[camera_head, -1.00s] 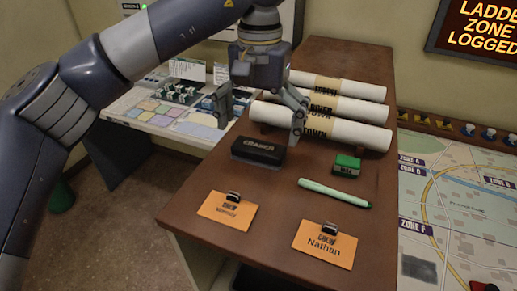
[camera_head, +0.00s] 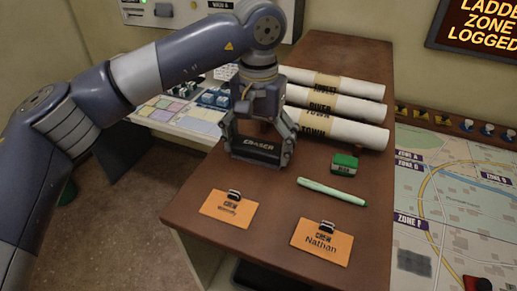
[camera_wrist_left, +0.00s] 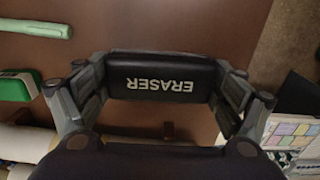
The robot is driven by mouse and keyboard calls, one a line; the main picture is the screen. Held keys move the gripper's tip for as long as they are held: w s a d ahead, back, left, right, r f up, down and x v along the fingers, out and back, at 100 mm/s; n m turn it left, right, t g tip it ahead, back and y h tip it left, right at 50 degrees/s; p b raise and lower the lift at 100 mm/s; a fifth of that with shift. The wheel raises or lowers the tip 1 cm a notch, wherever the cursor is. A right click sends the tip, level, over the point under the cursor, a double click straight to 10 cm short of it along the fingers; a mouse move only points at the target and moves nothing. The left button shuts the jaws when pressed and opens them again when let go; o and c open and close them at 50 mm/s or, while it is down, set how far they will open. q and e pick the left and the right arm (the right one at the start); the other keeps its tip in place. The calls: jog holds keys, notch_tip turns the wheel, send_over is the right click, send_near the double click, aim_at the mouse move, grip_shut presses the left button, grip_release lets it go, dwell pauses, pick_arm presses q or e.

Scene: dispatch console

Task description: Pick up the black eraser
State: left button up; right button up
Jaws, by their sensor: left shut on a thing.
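The black eraser (camera_head: 256,152) lies on the brown desktop (camera_head: 190,187), left of the green box. My left gripper (camera_head: 257,155) is over it from above, with its fingers at the eraser's two ends. In the left wrist view the eraser (camera_wrist_left: 160,78) sits between the two fingers, its white lettering upside down, and the gripper (camera_wrist_left: 158,85) is shut on it. Whether the eraser is off the desktop cannot be told. My right gripper is not in view.
Several rolled papers (camera_head: 345,108) lie behind the eraser. A green box (camera_head: 344,163), a pale green marker (camera_head: 332,191) and two orange crew cards (camera_head: 228,208) (camera_head: 320,242) lie on the desktop. A map board (camera_head: 455,210) is at the right.

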aim_at(262, 147)
pick_arm(q)
jog(key=shift+r, duration=0.15)
jog(key=shift+r+b, duration=0.55)
jog(key=shift+s+d+r+b, duration=0.15)
jog(key=shift+s+r+b, duration=0.05)
jog(key=shift+r+b, duration=0.2)
jog(key=shift+s+d+r+b, duration=0.15)
jog(key=shift+r+b, duration=0.15)
jog(key=shift+r, duration=0.2)
jog(key=s+d+b, duration=0.1)
jog(key=s+d, duration=0.1)
jog(key=s, duration=0.2)
jog(key=s+d+r+b, duration=0.1)
jog(key=s+d+b, duration=0.1)
jog(key=s+d, duration=0.1)
jog(key=s+d+b, duration=0.1)
jog(key=s+d, duration=0.2)
jog(key=s, duration=0.1)
jog(key=shift+s+d+r, duration=0.15)
jog(key=shift+s+r, duration=0.15)
jog(key=shift+s, duration=0.1)
jog(key=shift+s+d+r, duration=0.1)
jog(key=shift+s+d, duration=0.1)
jog(key=shift+s, duration=0.1)
jog(key=shift+o, duration=0.6)
